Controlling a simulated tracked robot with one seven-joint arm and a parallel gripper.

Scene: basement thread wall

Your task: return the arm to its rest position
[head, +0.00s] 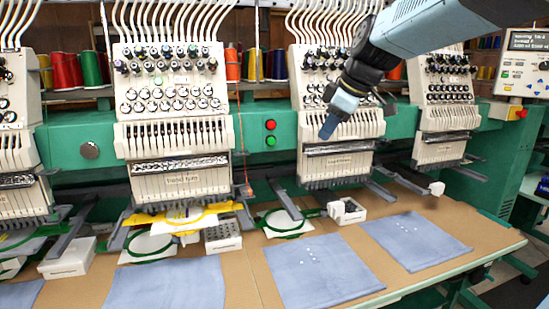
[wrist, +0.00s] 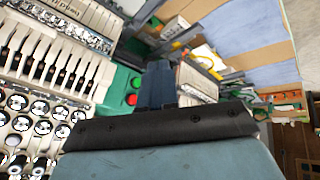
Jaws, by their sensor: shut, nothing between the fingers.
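My arm reaches in from the top right of the head view. My gripper (head: 328,128) hangs in front of the third embroidery head (head: 340,130), above the table, pointing down and slightly left. Its blue-grey fingers are closed together with nothing visible between them. In the wrist view my gripper (wrist: 159,82) also shows as closed blue fingers beyond a dark bracket. It appears clear of the machine, though the exact gap to the head's front cannot be told.
The green machine beam (head: 265,140) carries red and green buttons (head: 270,125). The brown table (head: 250,262) holds blue cloths (head: 318,270), hoops and white trays (head: 346,211). A control panel (head: 523,62) stands at the right. Open space lies in front of the heads above the cloths.

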